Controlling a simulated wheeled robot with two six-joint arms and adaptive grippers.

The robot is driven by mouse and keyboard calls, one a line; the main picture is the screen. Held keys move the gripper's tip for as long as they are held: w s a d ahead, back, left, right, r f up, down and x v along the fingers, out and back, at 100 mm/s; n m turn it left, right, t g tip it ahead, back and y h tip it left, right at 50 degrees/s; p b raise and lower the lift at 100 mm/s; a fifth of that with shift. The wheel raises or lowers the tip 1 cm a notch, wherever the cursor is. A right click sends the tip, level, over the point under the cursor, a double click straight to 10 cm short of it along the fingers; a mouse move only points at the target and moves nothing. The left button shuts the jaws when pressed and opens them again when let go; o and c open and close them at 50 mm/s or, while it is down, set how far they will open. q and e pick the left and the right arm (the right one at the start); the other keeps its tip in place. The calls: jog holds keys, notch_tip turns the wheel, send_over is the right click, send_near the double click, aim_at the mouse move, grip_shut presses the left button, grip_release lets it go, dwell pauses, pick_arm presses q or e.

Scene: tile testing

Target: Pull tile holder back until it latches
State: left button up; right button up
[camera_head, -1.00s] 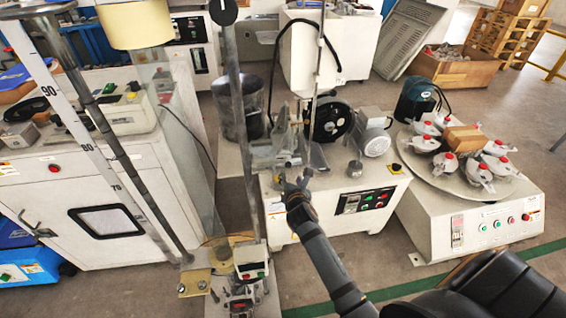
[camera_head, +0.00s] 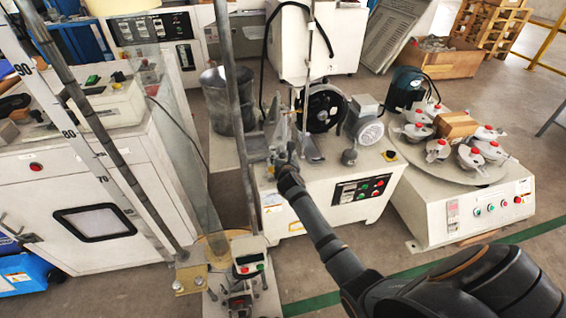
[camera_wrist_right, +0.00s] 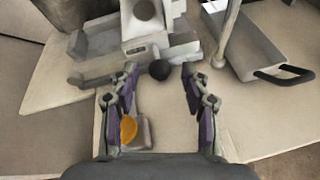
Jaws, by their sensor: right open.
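The tile holder seems to be part of the grey metal fixture (camera_head: 284,135) on top of the white machine in the middle of the head view; I cannot make out its exact outline. In the right wrist view the grey fixture (camera_wrist_right: 160,40) stands ahead of the fingers, with a black ball knob (camera_wrist_right: 160,69) on its near side. My right gripper (camera_head: 286,162) reaches to the front of the fixture. In the wrist view its fingers (camera_wrist_right: 159,72) are spread, one on each side of the knob, with visible gaps. My left gripper is not in view.
The white machine (camera_head: 345,215) has a black button panel (camera_head: 362,189) on its front. A black wheel (camera_head: 322,108) and a motor (camera_head: 364,125) stand on it. A round turntable (camera_head: 455,165) with several red-capped jars is to the right. A tall post stands close on the left.

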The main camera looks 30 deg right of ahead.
jog(key=shift+w, duration=0.1)
grip_shut()
dwell(0.3)
jog(key=shift+w+a+p, duration=0.15)
jog(key=shift+w+a, duration=0.05)
jog(key=shift+a, duration=0.55)
jog(key=shift+w+a+p, duration=0.15)
jog(key=shift+a, duration=0.65)
jog(key=shift+w+a+p, duration=0.15)
jog(key=shift+w+a, duration=0.05)
jog(key=shift+a, duration=0.55)
grip_release()
